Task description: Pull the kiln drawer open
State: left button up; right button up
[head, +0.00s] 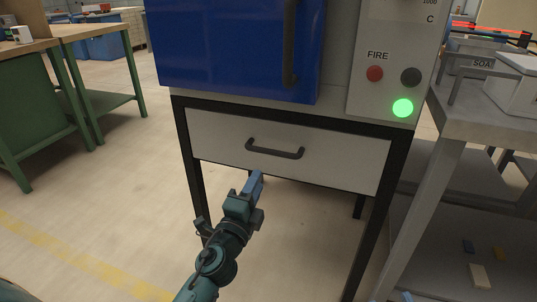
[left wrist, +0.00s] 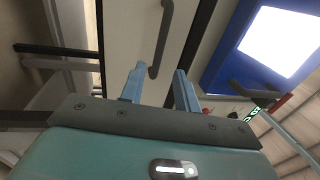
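The kiln drawer (head: 220,138) is a pale grey front in a black frame under the kiln, and it looks shut. Its dark bar handle (head: 274,152) runs across the middle. My left gripper (head: 257,180) is in front of and just below the handle, pointing up toward it. In the left wrist view, the two blue fingers (left wrist: 159,85) stand apart with nothing held. The handle (left wrist: 174,40) shows ahead of them, its near end lying between the fingertips in the picture; I cannot tell the exact gap.
The blue kiln door (head: 230,45) with a tall dark handle (head: 290,45) is above the drawer. A panel with a red FIRE button (head: 375,74) and a lit green lamp (head: 402,108) is beside it. A grey table (head: 480,125) stands close right; a green bench (head: 40,110) stands left.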

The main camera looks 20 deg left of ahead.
aim_at(271, 150)
pick_arm(q)
jog(key=w, duration=0.4)
jog(key=w+r, duration=0.1)
jog(key=w, duration=0.2)
jog(key=w+r, duration=0.1)
jog(key=w, duration=0.3)
jog(key=shift+w+d+r+b, duration=0.1)
jog(key=shift+w+d+b, duration=0.1)
jog(key=shift+w+b, duration=0.15)
jog(key=shift+c, duration=0.5)
jog(key=shift+s, duration=0.1)
grip_shut()
